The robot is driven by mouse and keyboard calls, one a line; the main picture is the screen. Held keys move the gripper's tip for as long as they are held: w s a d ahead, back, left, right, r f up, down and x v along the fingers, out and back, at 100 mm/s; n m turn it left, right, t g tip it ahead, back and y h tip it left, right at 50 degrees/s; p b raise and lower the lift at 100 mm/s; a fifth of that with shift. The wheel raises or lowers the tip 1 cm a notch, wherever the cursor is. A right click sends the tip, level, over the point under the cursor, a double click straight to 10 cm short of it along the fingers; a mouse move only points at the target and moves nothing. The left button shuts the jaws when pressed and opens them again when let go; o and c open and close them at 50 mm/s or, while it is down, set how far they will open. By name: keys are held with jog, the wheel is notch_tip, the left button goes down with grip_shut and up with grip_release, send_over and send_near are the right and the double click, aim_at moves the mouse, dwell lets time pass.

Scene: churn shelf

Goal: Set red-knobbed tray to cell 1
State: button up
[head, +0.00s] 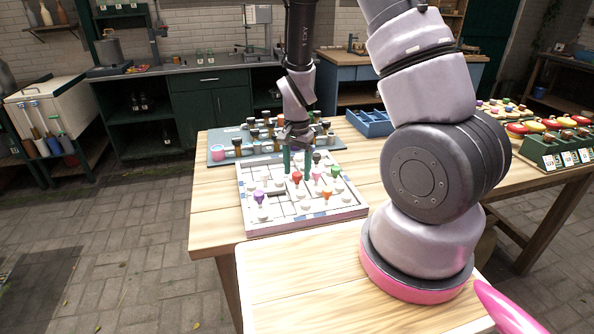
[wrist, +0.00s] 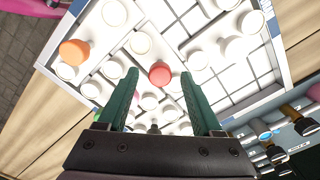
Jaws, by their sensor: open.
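A white grid board (head: 305,215) with a raised rim lies on the wooden table and holds several white trays with coloured knobs. The red-knobbed tray shows its red knob (head: 297,177) near the board's middle; the knob also shows in the wrist view (wrist: 160,74), between and ahead of my green fingers. My gripper (head: 297,170) points down over the board, open and empty. In the wrist view its fingertips (wrist: 159,80) stand apart on either side of the red knob, with nothing between them that I can tell is touched. I can read no cell number.
An orange knob (wrist: 74,52), a purple knob (head: 260,197) and a green knob (head: 337,171) stand on nearby trays. A grey rack of dark bottles (head: 240,144) lies behind the board, a blue bin (head: 371,124) to its right. Some board cells are bare.

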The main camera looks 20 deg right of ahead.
jog(key=shift+f, duration=0.25)
grip_shut()
dwell(1.4)
